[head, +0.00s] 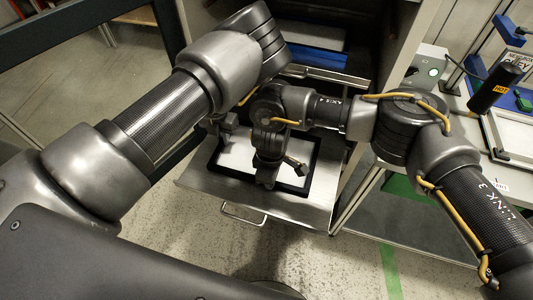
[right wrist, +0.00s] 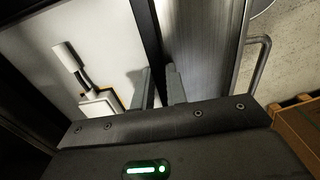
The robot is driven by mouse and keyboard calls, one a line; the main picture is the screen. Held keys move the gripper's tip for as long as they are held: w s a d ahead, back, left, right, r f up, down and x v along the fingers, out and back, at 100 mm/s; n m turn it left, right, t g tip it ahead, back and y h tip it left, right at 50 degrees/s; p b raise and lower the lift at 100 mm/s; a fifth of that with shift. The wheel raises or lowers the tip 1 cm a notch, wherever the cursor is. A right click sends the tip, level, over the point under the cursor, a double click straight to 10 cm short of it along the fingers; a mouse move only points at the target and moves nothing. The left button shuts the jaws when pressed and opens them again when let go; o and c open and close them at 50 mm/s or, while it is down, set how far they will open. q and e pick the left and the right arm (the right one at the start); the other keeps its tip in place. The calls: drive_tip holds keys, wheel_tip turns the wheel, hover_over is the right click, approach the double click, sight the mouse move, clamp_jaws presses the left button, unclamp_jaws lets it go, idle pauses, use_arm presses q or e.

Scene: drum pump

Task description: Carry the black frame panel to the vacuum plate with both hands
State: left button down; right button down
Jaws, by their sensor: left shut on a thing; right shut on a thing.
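The black frame panel (head: 313,160), a dark rim around a white sheet, lies over the pulled-out steel drawer (head: 318,208). I cannot tell whether it touches the drawer. My left gripper (head: 227,132) is shut on the panel's left side, its fingertips partly hidden. My right gripper (head: 267,180) is shut on the panel's near side. In the right wrist view, the right gripper's fingers (right wrist: 162,88) close around the dark frame bar (right wrist: 147,25). A pale plate (head: 517,133) in a metal surround lies on the bench at the right; I cannot tell whether it is the vacuum plate.
The cabinet holds another drawer with a blue item (head: 310,55) above. The drawer's handle (head: 245,214) sticks out in front. The bench at the right carries a black cylinder (head: 494,88) and a blue post. Floor in front of the drawer is clear.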

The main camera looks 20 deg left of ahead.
use_arm(q)
drive_tip(key=shift+r, duration=0.1)
use_arm(e)
drive_tip(key=shift+r, duration=0.1)
